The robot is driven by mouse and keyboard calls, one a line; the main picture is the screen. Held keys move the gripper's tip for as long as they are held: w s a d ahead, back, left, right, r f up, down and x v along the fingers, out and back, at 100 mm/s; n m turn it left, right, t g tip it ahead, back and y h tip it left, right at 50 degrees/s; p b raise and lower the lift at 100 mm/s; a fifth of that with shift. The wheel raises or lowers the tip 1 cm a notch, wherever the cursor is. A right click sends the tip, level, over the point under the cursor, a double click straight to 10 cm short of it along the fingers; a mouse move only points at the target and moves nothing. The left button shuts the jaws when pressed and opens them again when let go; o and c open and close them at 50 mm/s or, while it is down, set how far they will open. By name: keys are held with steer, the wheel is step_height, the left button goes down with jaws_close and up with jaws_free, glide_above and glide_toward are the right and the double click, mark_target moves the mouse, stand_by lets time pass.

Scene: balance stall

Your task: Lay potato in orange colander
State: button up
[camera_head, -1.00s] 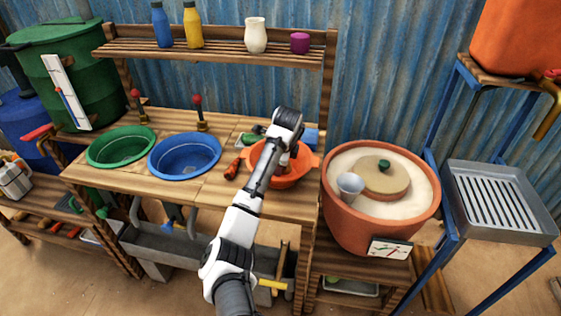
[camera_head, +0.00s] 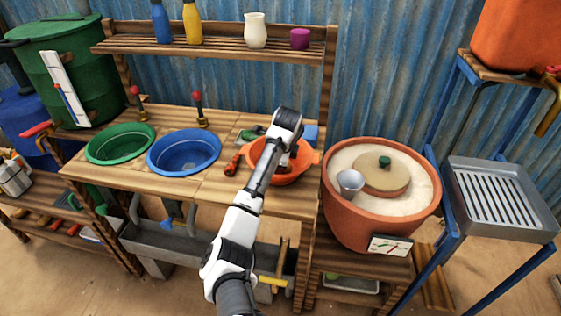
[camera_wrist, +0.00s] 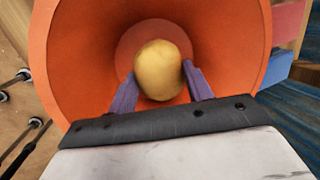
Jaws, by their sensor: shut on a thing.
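The orange colander (camera_head: 311,160) stands on the right end of the wooden bench in the head view. It fills most of the wrist view (camera_wrist: 85,50). The potato (camera_wrist: 158,70) is yellow-brown and shows in the middle of the wrist view, with the colander's floor behind it. My gripper (camera_wrist: 160,84) is shut on the potato, one finger on each side, and is over the colander's bowl. I cannot tell whether the potato touches the floor of the colander. In the head view my arm hides part of the colander, and the potato is not clearly visible there.
A blue basin (camera_head: 184,153) and a green basin (camera_head: 120,144) sit left on the bench. A large clay pot (camera_head: 350,215) with sand and a lid stands at right. A shelf (camera_head: 215,50) with bottles is behind.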

steer(key=shift+f, duration=0.5)
stand_by(0.3)
steer(key=o, duration=1.2)
